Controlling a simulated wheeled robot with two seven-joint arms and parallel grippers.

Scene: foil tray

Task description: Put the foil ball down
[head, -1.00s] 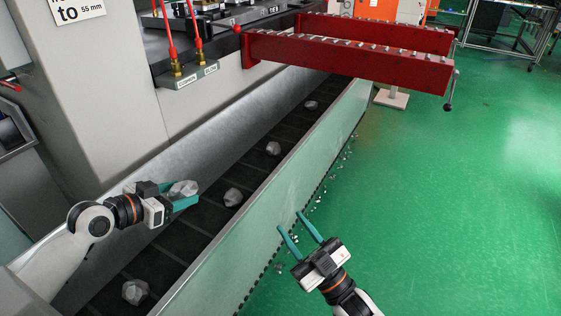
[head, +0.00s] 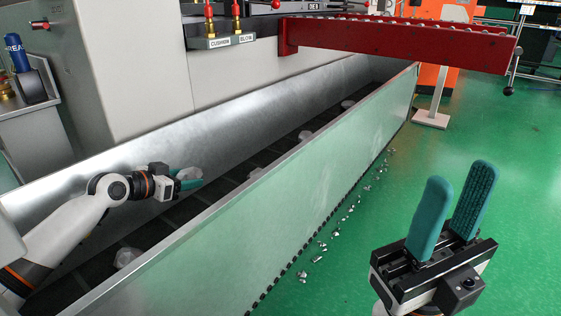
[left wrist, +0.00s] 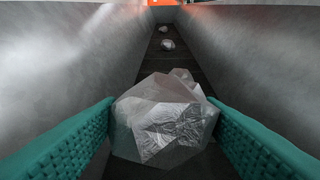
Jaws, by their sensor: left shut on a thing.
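My left gripper (head: 186,180) is shut on a crumpled silver foil ball (left wrist: 165,118), holding it above the dark belt inside a long metal trough. The ball also shows at the fingertips in the head view (head: 190,173), partly hidden by the fingers. In the left wrist view the teal fingers stand on both sides of the ball. My right gripper (head: 458,205) is open and empty, outside the trough over the green floor.
Several other foil balls lie on the belt, one near the front (head: 127,257) and one further along (head: 305,136). The trough's near wall (head: 280,190) stands between my grippers. Metal scraps (head: 318,258) litter the floor. A red roller beam (head: 400,43) spans above the far end.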

